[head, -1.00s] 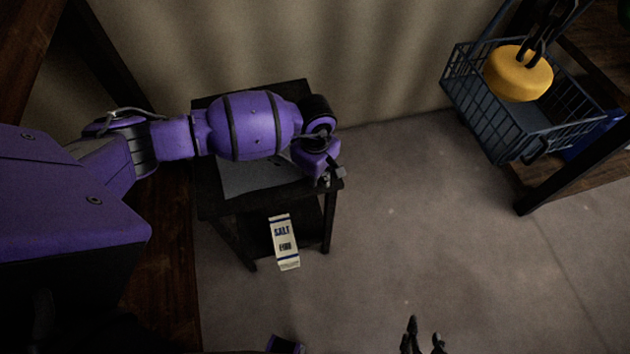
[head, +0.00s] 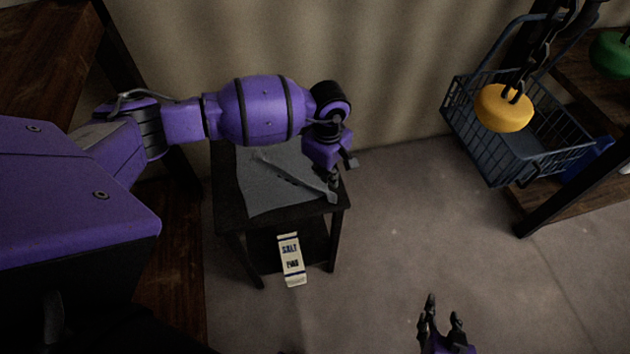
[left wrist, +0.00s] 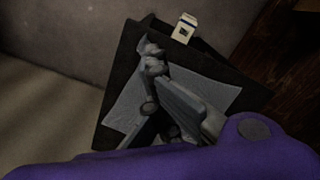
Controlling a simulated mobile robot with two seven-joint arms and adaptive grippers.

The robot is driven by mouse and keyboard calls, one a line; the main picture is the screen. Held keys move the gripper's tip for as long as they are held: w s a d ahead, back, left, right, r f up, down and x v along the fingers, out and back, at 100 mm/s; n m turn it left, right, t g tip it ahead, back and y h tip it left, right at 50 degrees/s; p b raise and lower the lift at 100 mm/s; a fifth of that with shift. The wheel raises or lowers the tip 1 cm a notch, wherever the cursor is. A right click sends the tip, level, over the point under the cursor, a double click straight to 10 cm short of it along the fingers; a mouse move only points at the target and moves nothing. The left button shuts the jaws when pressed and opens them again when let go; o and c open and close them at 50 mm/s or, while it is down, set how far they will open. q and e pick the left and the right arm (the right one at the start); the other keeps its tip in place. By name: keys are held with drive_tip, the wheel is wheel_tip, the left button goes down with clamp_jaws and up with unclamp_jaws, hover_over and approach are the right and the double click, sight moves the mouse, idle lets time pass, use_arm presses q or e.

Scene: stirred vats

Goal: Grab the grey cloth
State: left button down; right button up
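The grey cloth (head: 265,195) lies on a small black table (head: 232,215) against the wall. A raised fold runs across it to my left gripper (head: 334,190), at the table's right side. The cloth also shows in the left wrist view (left wrist: 220,92), with a grey ridge leading to my left gripper (left wrist: 152,62). That gripper appears shut on the cloth's fold; the arm partly hides the back of the table. My right gripper (head: 443,315) is at the bottom of the head view, fingers apart and empty, far from the cloth.
A salt box (head: 291,260) stands under the table's front. A blue wire basket (head: 500,155) is at the upper right, with a yellow block (head: 503,108) hanging on a chain over it. A green block (head: 612,54) is at the far right. The floor between is clear.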

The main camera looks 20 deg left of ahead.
use_arm(q)
drive_tip(key=c, duration=2.4)
unclamp_jaws()
drive_tip(key=shift+c, duration=0.2)
drive_tip(key=o, duration=1.5)
drive_tip(key=shift+w, duration=0.1)
drive_tip(key=shift+c, duration=0.2)
